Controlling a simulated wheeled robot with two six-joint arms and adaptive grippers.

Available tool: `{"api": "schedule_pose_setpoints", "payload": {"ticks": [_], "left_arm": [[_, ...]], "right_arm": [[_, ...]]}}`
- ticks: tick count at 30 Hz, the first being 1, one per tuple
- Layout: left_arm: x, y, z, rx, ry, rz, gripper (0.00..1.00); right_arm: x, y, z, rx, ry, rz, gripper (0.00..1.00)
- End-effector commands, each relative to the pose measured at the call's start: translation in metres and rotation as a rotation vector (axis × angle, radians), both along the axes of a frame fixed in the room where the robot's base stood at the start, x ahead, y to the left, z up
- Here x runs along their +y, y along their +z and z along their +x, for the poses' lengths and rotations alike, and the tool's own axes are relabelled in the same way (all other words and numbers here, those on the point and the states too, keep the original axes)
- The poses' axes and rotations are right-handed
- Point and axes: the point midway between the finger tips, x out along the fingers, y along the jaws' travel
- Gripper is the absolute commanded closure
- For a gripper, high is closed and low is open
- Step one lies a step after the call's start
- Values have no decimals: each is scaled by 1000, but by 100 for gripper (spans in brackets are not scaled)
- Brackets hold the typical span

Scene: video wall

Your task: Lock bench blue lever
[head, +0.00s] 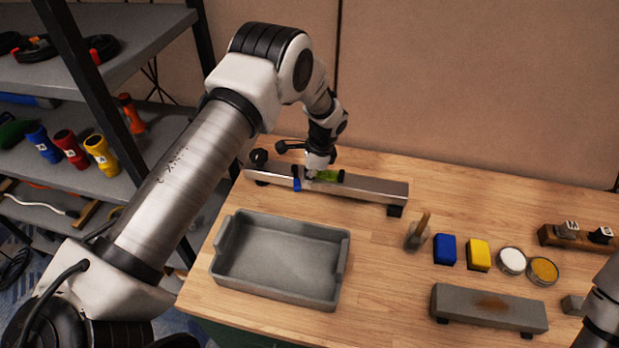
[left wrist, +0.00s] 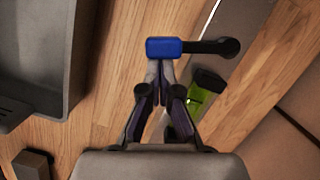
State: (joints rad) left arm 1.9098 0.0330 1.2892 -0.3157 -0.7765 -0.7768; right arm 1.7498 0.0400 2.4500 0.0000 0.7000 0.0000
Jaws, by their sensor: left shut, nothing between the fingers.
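The blue lever (head: 297,184) is on the metal rail (head: 377,190) at the back of the wooden bench. In the left wrist view it shows as a blue grip (left wrist: 165,47) on a black arm, which reaches sideways to a round black end over the rail's edge. My left gripper (head: 308,178) is at the rail beside the lever. In the left wrist view its fingertips (left wrist: 160,66) are together, with nothing between them, right at the blue grip's edge. I cannot tell whether they touch it. A green part (left wrist: 207,88) sits on the rail close by. My right gripper is out of view.
A grey tray (head: 230,288) stands at the front left. A brush (head: 418,232), blue block (head: 445,249), yellow block (head: 478,254), two round tins and a grey stone bar (head: 460,302) occupy the right. A shelf rack (head: 150,30) stands left. Bare bench lies between tray and blocks.

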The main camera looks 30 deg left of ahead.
Motion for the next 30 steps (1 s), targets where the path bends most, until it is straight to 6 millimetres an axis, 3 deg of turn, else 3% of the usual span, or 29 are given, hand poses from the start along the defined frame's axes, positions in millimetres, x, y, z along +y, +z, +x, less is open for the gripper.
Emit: {"api": "schedule_pose_setpoints", "payload": {"ticks": [15, 30], "left_arm": [[24, 1, -24, 2, -440, -1, 100], [55, 0, -34, -1, -872, -1, 100]], "right_arm": [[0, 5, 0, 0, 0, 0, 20], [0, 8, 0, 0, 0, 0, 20]]}}
